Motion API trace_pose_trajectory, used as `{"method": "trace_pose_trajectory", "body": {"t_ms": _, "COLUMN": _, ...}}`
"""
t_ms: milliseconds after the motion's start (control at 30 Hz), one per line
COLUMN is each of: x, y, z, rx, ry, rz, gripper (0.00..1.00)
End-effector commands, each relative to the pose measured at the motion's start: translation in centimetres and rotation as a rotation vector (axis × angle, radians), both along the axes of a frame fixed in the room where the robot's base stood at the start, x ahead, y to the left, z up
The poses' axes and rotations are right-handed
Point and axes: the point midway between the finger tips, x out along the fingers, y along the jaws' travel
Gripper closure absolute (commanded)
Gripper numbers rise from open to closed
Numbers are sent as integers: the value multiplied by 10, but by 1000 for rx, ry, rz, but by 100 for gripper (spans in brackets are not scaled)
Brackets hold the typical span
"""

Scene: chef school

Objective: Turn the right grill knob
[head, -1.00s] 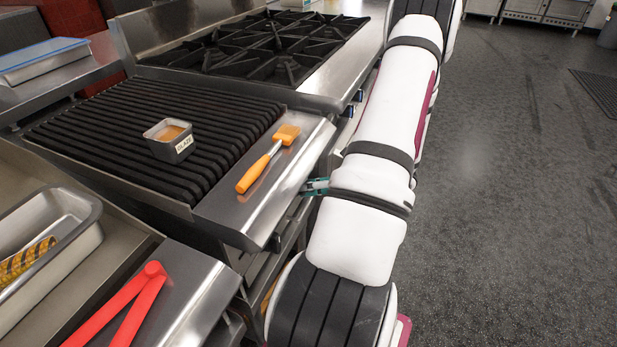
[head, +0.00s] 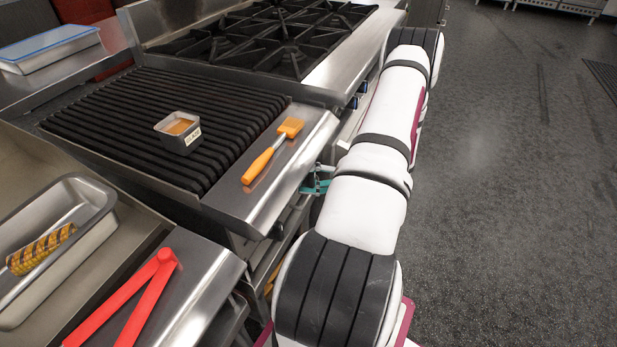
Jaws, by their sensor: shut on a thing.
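The grill (head: 110,110) is a ribbed black grate with a steel front ledge, at the left of the head view. My gripper (head: 312,184), with teal fingers, is at the ledge's right front edge, near the grill's front panel. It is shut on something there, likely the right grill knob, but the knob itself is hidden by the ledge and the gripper. A dark knob (head: 277,230) shows under the ledge further to the left. My white arm covers much of the area right of the front panel.
A glaze container (head: 180,133) sits on the grate, and an orange brush (head: 272,150) lies on the ledge. A burner range (head: 270,40) stands behind. Red tongs (head: 135,295) and a steel pan (head: 95,215) are at the lower left. Open floor (head: 500,190) lies at the right.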

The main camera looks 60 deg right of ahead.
Motion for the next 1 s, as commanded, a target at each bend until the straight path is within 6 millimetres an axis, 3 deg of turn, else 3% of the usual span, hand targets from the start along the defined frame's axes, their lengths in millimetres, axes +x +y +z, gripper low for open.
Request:
{"method": "trace_pose_trajectory", "body": {"t_ms": 667, "x": 0, "y": -1, "z": -1, "rx": 54, "ry": 7, "rz": -5, "gripper": 78}}
{"method": "trace_pose_trajectory", "body": {"t_ms": 700, "x": 0, "y": -1, "z": -1, "rx": 54, "ry": 7, "rz": -5, "gripper": 42}}
{"method": "trace_pose_trajectory", "body": {"t_ms": 733, "x": 0, "y": -1, "z": -1, "rx": 54, "ry": 7, "rz": -4, "gripper": 35}}
{"method": "trace_pose_trajectory", "body": {"t_ms": 767, "x": 0, "y": -1, "z": -1, "rx": 54, "ry": 7, "rz": -4, "gripper": 30}}
{"method": "trace_pose_trajectory", "body": {"t_ms": 1000, "x": 0, "y": -1, "z": 0, "rx": 55, "ry": 5, "rz": -2, "gripper": 30}}
